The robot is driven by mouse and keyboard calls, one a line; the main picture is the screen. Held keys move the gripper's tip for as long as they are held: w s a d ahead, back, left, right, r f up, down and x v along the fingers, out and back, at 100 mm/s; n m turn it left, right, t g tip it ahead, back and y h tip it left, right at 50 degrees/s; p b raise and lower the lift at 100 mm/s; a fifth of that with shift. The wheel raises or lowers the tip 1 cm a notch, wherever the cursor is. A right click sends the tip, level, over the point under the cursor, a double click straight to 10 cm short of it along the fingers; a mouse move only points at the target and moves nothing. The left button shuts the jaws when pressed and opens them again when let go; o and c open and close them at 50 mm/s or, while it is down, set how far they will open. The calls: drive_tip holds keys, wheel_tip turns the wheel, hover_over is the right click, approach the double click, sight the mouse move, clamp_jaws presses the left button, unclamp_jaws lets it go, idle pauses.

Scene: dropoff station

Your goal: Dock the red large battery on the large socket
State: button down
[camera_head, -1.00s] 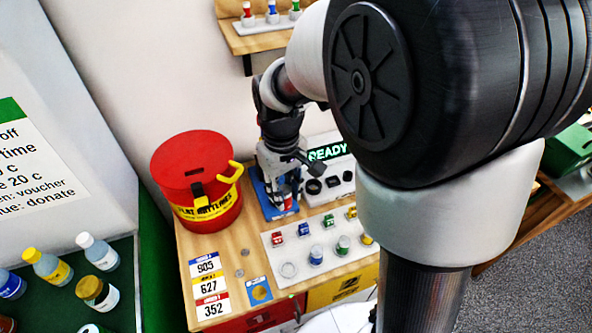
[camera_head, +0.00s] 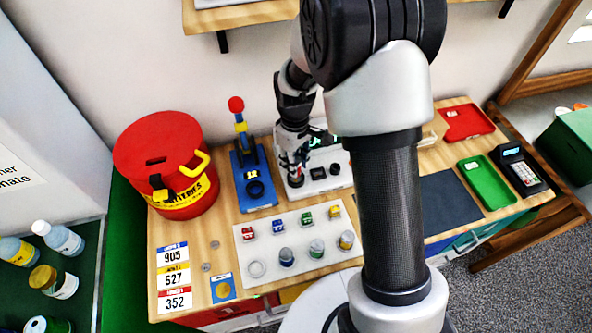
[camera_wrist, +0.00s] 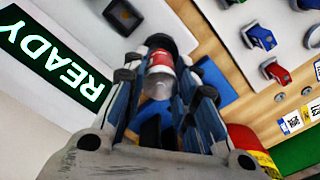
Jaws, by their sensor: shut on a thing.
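My gripper (camera_wrist: 160,95) is shut on the red large battery (camera_wrist: 160,62), a cylinder with a red band and a silvery part between the fingers. In the head view my gripper (camera_head: 296,170) points down over the left end of the white socket panel (camera_head: 345,182). Two dark sockets (camera_head: 317,173) show to its right. The panel's left socket is mostly hidden by the gripper, so I cannot tell whether the battery touches it. In the wrist view a dark socket (camera_wrist: 122,16) and the green READY display (camera_wrist: 55,62) lie to the upper left.
A blue lever stand (camera_head: 258,188) with a red knob is close left of the gripper. A red battery bin (camera_head: 165,150) stands further left. A white tray (camera_head: 300,243) with small blocks, several cylinders and an empty ring lies in front. Red and green trays (camera_head: 485,182) are at right.

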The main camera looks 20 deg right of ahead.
drive_tip(key=shift+f+b, duration=0.35)
drive_tip(key=shift+f, duration=1.45)
drive_tip(key=shift+f, duration=0.1)
drive_tip(key=shift+f, duration=0.15)
drive_tip(key=c, duration=1.3)
unclamp_jaws()
